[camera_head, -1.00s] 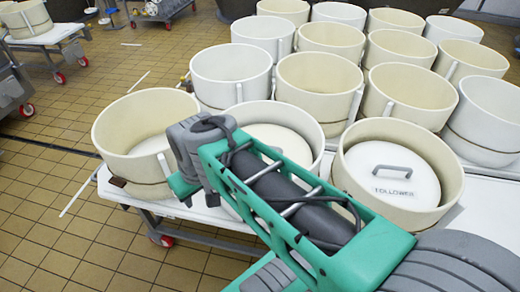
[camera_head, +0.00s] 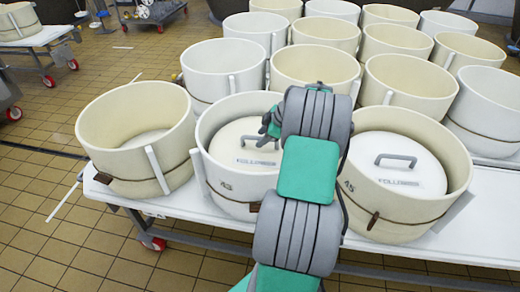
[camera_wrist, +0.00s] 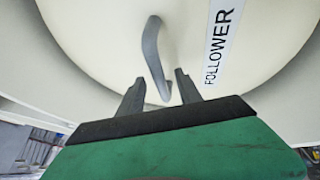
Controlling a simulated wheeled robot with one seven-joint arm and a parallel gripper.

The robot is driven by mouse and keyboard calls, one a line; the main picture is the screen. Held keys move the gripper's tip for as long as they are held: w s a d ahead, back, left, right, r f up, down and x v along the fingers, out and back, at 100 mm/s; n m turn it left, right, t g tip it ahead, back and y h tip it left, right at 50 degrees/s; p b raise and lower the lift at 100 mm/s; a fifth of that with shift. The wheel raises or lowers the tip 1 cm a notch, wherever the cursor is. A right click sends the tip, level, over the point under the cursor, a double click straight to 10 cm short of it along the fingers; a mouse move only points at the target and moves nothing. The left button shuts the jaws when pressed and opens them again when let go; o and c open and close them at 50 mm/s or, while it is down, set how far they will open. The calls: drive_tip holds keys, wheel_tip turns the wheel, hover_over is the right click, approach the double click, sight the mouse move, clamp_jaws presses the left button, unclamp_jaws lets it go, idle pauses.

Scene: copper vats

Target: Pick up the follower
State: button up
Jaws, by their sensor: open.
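Two white round followers with grey handles and FOLLOWER labels sit inside vats: one in the front middle vat (camera_head: 245,165), the other (camera_head: 400,180) in the front right vat. In the wrist view my gripper (camera_wrist: 157,82) is open and empty. The grey handle (camera_wrist: 153,55) lies just ahead of the fingers, its lower end roughly between them. I cannot tell whether they touch. The black-on-white label (camera_wrist: 219,40) is right of the handle.
The vats stand in close rows on a white wheeled table (camera_head: 200,205). An open vat (camera_head: 137,130) without a follower stands at front left. More vats (camera_head: 315,70) crowd behind.

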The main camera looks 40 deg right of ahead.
drive_tip(key=shift+x, duration=1.15)
clamp_jaws()
idle(0.4)
drive_tip(key=shift+w+r, duration=0.15)
drive_tip(key=shift+r, duration=0.15)
